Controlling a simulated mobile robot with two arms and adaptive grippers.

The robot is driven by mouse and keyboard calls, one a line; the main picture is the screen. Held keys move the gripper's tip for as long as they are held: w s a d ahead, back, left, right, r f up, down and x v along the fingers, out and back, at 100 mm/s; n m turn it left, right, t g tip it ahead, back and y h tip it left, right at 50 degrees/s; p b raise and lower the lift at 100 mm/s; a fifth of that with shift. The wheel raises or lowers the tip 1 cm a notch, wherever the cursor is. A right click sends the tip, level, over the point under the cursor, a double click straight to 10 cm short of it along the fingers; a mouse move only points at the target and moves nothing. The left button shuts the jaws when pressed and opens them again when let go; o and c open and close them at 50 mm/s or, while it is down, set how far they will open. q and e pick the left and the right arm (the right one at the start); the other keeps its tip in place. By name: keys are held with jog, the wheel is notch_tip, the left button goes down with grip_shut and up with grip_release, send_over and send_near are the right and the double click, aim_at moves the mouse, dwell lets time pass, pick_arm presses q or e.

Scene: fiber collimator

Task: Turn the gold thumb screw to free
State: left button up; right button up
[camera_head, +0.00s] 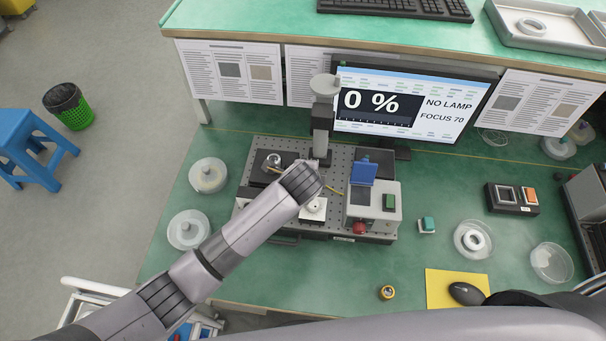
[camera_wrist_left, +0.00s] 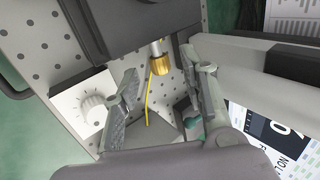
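The gold thumb screw (camera_wrist_left: 160,61) shows in the left wrist view, on the end of a grey metal stem with a yellow fiber hanging below it. My left gripper (camera_wrist_left: 158,73) is open, with one finger to each side of the screw and visible gaps between. I cannot tell whether the fingertips are level with the screw in depth. In the head view my left arm reaches over the perforated optical board (camera_head: 262,148), and its wrist hides the screw and fingers. My right gripper is not in view.
A microscope-like column (camera_head: 321,135) stands right behind my left wrist. A white block with a dial (camera_wrist_left: 93,107) is near the left finger. The monitor (camera_head: 425,103) reads 0 %, NO LAMP, FOCUS 70.

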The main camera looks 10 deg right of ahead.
pick_arm(q)
jog(key=b+v, duration=0.1)
jog(key=v, duration=1.4)
jog(key=shift+r, duration=0.25)
jog(key=shift+a, duration=0.15)
